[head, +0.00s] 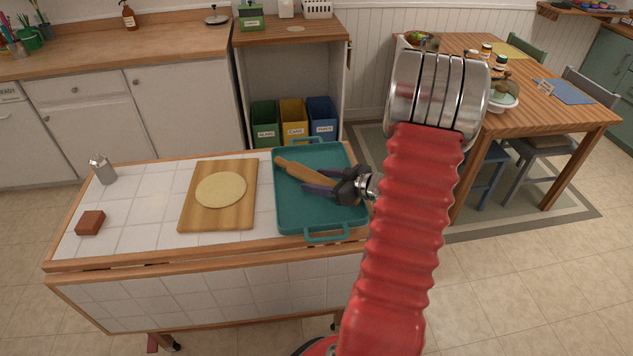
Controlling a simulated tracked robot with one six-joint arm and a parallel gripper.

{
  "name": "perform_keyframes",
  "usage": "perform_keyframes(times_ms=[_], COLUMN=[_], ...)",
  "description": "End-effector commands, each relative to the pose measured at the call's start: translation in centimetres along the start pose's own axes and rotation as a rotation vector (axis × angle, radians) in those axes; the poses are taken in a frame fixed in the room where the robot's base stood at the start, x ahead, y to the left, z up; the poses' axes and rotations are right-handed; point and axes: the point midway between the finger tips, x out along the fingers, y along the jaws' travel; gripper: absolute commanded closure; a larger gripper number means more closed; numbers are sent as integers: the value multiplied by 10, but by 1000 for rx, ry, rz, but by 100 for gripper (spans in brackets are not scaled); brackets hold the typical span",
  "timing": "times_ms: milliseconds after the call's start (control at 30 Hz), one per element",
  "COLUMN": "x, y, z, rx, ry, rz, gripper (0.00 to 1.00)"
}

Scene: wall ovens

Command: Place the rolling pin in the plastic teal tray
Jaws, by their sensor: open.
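The wooden rolling pin (292,169) lies at a slant over the floor of the teal tray (292,215), within its rim in this view. Its far left end is plain to see; its near right end runs behind my gripper. My gripper (309,179) is over the tray, with its dark fingers open on either side of the pin. I cannot tell whether the fingers touch the pin, or whether the pin rests fully on the tray floor.
The tray sits on the right of a tiled counter (142,205). Left of it are a wooden board (190,208) with flat dough (221,190), a brown block (90,223) and a metal shaker (102,170). A dining table (560,112) stands at the right.

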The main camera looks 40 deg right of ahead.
Motion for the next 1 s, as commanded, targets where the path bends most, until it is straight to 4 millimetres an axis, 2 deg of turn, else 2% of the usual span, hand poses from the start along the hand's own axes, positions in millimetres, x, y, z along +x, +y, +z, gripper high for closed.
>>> perform_keyframes(times_ms=[700,833,1000], x=[-102,-113,-118], y=[1,0,0], z=[0,0,0], rx=[1,1,1], ry=[1,1,0], rz=[4,3,1], gripper=[48,48,48])
